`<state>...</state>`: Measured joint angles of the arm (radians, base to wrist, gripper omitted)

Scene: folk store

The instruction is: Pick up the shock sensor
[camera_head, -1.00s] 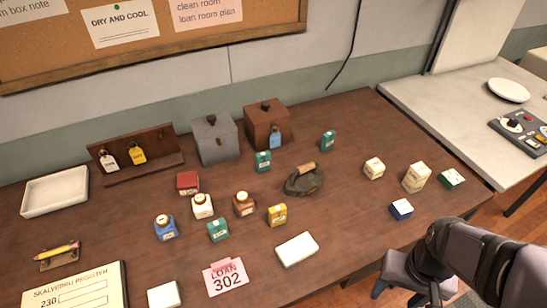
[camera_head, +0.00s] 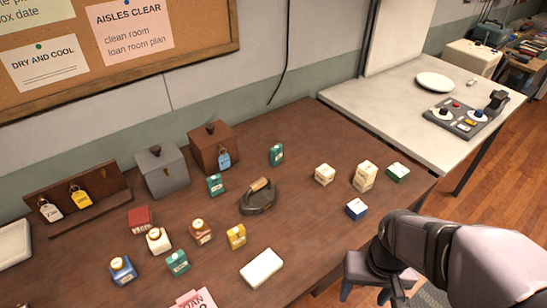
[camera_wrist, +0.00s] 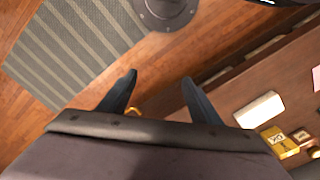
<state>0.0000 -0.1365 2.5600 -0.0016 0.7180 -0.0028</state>
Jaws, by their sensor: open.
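I cannot tell which thing is the shock sensor; no label that I can read names it. Small parts, red, blue, white and black, sit on a dark grey tray (camera_head: 467,122) on the pale table at the right. My gripper (camera_wrist: 158,88) is open and empty in the wrist view, its two dark fingers apart over the floor. In the head view my arm comes in at the lower right, with the gripper low beyond the dark table's front edge, away from the tray.
The dark wooden table (camera_head: 312,217) holds several small boxes and bottles, a dark iron (camera_head: 258,197), a grey box (camera_head: 161,171) and a brown box (camera_head: 213,147). A white plate (camera_head: 435,82) lies on the pale table (camera_head: 385,110).

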